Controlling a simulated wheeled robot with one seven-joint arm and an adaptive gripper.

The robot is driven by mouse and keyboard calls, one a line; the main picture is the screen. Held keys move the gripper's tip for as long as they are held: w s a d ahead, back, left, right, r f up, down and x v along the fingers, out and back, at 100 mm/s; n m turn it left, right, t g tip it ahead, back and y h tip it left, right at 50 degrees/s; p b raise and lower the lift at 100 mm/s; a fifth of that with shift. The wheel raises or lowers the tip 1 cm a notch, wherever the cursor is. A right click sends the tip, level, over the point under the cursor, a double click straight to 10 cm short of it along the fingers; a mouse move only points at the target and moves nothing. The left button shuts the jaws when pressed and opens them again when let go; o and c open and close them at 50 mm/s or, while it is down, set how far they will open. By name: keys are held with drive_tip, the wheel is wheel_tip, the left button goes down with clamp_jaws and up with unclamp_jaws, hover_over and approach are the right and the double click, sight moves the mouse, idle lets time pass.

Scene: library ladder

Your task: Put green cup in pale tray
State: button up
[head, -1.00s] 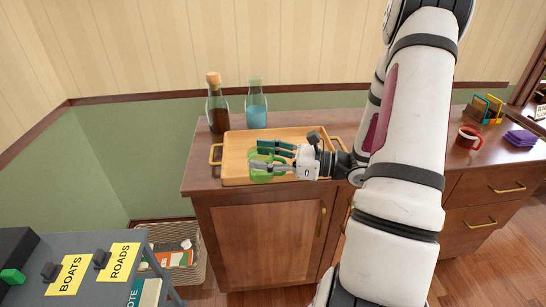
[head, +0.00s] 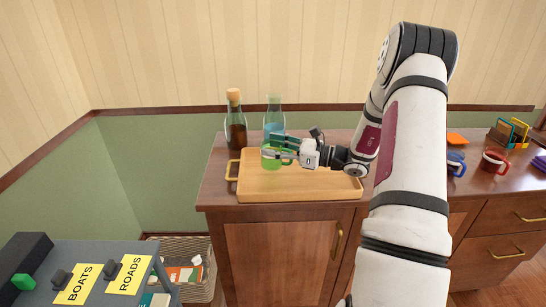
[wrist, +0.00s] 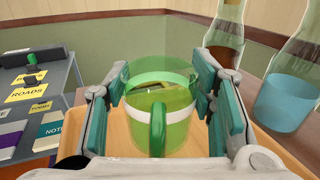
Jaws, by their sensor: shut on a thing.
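The green cup (wrist: 160,132), see-through with a pale band and a green handle, is between the fingers of my gripper (wrist: 165,105) in the wrist view. My gripper is shut on it. In the head view the cup (head: 272,162) shows at the fingertips of my gripper (head: 283,154), upright, over the back left part of the pale wooden tray (head: 300,187). The tray lies on the brown cabinet and has a brass handle at its left end. Whether the cup's base touches the tray I cannot tell.
A dark corked bottle (head: 235,135) and a bottle of blue liquid (head: 274,125) stand close behind the tray. A blue mug (head: 456,164) and a red mug (head: 494,162) are at the right. A grey cart (head: 60,265) and a basket (head: 205,270) are at the lower left.

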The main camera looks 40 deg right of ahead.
drive_tip(key=shift+w+d+f, duration=0.15)
drive_tip(key=shift+w+f, duration=0.05)
drive_tip(key=shift+w, duration=0.3)
drive_tip(key=shift+f+b, duration=0.3)
drive_tip(key=shift+f, duration=1.3)
drive_tip(key=shift+f, duration=0.15)
drive_tip(key=o, duration=1.3)
drive_tip(key=shift+s, duration=0.1)
